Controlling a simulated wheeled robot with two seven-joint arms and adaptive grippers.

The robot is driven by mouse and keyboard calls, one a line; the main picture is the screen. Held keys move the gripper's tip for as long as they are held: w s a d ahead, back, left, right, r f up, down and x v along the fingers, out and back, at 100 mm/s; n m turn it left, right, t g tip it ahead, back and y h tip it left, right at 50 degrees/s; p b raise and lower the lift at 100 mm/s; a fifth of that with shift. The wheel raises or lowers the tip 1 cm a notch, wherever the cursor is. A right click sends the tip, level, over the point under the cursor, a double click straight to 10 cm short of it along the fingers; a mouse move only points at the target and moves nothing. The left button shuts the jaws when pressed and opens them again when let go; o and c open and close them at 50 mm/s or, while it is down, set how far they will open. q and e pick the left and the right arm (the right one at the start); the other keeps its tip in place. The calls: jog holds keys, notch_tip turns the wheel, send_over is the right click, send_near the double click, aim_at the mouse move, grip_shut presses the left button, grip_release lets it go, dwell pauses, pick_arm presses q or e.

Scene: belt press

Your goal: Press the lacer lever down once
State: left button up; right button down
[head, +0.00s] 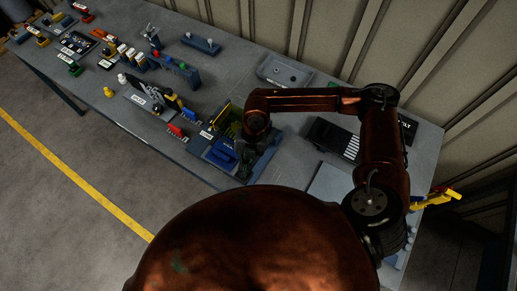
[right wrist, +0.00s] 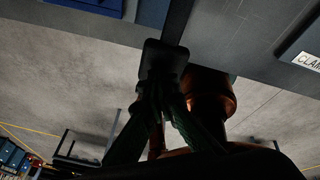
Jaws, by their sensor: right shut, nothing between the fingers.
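A blue and dark machine, probably the lacer (head: 217,158), sits at the front edge of the grey bench in the head view. A yellow-green part (head: 228,120) stands at its back. I cannot tell which part is the lever. My right gripper (head: 245,171) reaches down at the machine's right side, and contact is unclear. In the right wrist view my right gripper (right wrist: 165,52) has its dark fingers together with nothing between them, near the bench edge. A blue surface (right wrist: 98,4) shows at the top. My left gripper is not in view.
The bench (head: 290,155) holds a grey tray (head: 284,71) at the back, a dark striped unit (head: 335,138) to the right, and small blue and red blocks (head: 180,131) to the left. A ribbed wall stands behind. Open floor lies in front.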

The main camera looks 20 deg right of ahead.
jog(key=shift+r, duration=0.4)
jog(key=shift+p+v, duration=0.95)
jog(key=shift+v, duration=0.4)
jog(key=shift+a+r, duration=0.1)
jog(key=shift+w+r+p, duration=0.1)
jog(key=shift+r+p, duration=0.3)
jog(key=shift+r, duration=0.2)
jog(key=shift+w+d+r+p, duration=0.15)
jog(key=shift+d+r+p, duration=0.2)
jog(key=shift+r, duration=0.4)
jog(key=p+v, duration=0.2)
jog(key=v, duration=0.3)
